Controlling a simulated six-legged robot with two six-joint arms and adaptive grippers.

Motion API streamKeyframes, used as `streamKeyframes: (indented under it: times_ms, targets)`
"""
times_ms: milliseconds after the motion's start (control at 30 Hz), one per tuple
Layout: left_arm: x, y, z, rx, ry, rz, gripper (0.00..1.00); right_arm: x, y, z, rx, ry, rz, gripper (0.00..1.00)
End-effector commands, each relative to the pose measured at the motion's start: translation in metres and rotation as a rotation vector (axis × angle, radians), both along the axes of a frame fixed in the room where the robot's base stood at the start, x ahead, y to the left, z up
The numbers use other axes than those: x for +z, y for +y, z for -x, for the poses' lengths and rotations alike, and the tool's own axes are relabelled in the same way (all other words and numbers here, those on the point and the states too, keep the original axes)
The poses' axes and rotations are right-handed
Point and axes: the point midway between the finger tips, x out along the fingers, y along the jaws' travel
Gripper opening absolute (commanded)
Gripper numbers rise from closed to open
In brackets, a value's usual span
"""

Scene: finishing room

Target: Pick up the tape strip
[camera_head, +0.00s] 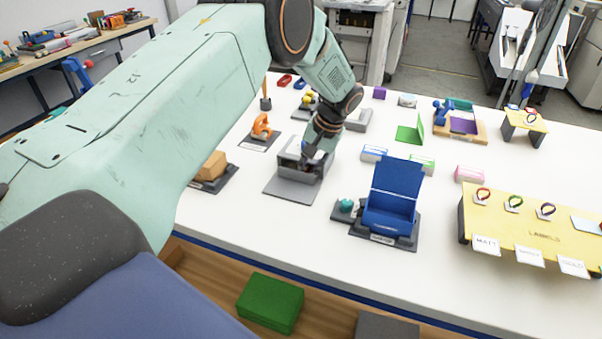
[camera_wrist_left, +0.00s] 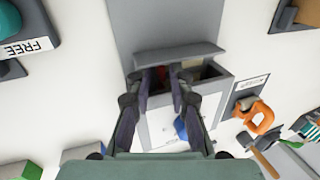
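I cannot make out a tape strip for certain in either view. My left gripper (camera_head: 309,168) reaches down into a small grey box (camera_head: 290,172) on the white table. In the left wrist view the fingers (camera_wrist_left: 163,78) are apart, with their tips at the opening of the grey box (camera_wrist_left: 215,92). A blue piece (camera_wrist_left: 181,128) shows below the fingers. My right gripper is in neither view.
An orange tool (camera_head: 262,126) on a stand is left of the box. A blue open case (camera_head: 393,200) stands to its right. A yellow label stand (camera_head: 540,222) is at the right. A green box (camera_head: 270,303) lies on the wooden ledge in front. Bare table lies between the blue case and label stand.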

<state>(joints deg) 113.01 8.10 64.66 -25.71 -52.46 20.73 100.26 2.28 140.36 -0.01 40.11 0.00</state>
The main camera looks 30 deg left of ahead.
Motion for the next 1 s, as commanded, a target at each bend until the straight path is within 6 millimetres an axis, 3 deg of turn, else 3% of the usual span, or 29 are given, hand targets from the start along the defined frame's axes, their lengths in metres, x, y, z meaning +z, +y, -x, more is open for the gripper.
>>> streamKeyframes:
  times_ms: [233,500,1000]
  targets:
    - [-0.0017,0.0033,0.0007,0.002,-0.001,0.0,0.21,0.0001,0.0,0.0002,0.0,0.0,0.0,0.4]
    - [-0.0017,0.0029,-0.0007,0.003,0.0,0.0,0.0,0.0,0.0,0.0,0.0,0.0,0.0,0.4]
    - [0.001,0.0012,-0.0025,0.004,-0.001,0.0,0.0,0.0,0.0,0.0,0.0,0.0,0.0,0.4]
